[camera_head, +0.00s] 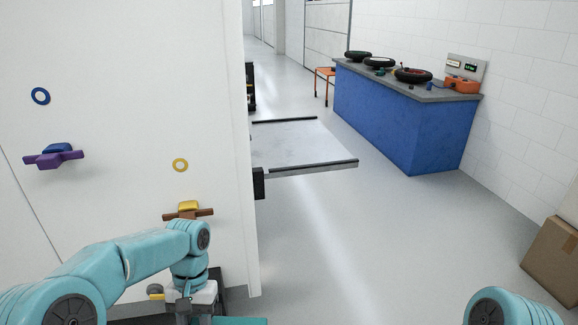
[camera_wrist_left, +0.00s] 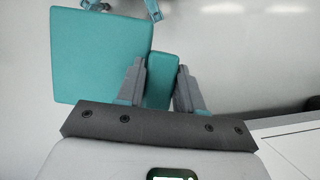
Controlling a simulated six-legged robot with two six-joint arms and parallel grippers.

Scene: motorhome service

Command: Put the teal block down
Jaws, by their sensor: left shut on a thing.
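My left gripper (camera_wrist_left: 160,68) is shut on the teal block (camera_wrist_left: 162,84), which sits between its two grey fingers in the left wrist view. Pale floor shows around the block there, and I see no surface touching it. In the head view my left gripper (camera_head: 190,302) hangs low beside the white wall, and the block cannot be made out. My right gripper is out of view; only a teal piece of my right arm shows at the lower right.
The white wall (camera_head: 120,80) on the left carries a purple handle (camera_head: 53,157) and a brown-and-yellow handle (camera_head: 188,210). A grey platform (camera_head: 305,145) juts out beyond. A blue workbench (camera_head: 400,125) stands at the back right and a cardboard box (camera_head: 552,258) at right. The middle floor is clear.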

